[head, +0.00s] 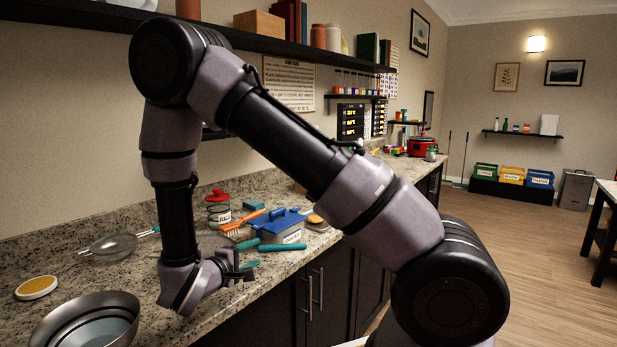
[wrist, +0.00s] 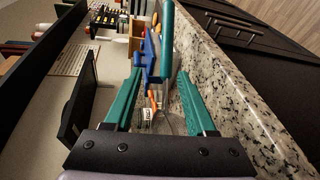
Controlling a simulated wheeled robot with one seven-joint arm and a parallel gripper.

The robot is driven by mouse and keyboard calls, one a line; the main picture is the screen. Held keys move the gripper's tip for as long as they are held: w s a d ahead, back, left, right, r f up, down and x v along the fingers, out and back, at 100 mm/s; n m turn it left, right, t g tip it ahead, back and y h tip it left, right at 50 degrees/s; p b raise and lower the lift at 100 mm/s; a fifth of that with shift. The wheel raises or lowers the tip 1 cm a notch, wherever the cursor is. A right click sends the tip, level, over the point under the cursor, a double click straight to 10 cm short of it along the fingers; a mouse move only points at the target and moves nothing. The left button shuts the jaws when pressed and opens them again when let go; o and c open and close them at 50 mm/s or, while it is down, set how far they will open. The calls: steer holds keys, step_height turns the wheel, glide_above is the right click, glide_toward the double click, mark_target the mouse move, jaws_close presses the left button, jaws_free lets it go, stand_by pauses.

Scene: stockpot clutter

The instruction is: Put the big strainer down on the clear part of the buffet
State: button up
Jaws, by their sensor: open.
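A wire-mesh strainer (head: 112,243) lies on the granite buffet top (head: 60,275) at the left in the head view, its teal handle partly hidden by my arm. My gripper (head: 250,270) is open over the front of the counter, to the right of that strainer. In the wrist view my open gripper (wrist: 161,75) has two teal fingers. A teal-handled utensil (wrist: 167,40) with a thin metal shaft shows between or beyond them, apart from both.
Bare granite shows between dish, strainer and my gripper.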

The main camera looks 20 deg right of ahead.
steer(key=s+d+r+m+g+y, duration=0.1)
steer(key=s+d+r+m+g, duration=0.35)
steer(key=d+r, duration=0.3)
steer(key=s+d+r+m+g+y, duration=0.1)
steer(key=s+d+r+m+g, duration=0.2)
steer(key=d+r+m+g, duration=0.4)
steer(key=s+r+m+t+y, duration=0.1)
steer(key=s+r+t+y, duration=0.2)
steer(key=r, duration=0.5)
steer(key=s+r+m+t+y, duration=0.2)
steer(key=s+r+t+y, duration=0.2)
steer(key=s+r+y, duration=0.2)
steer(key=shift+s+d+r+y, duration=0.25)
steer(key=shift+r+y, duration=0.35)
steer(key=shift+r, duration=0.35)
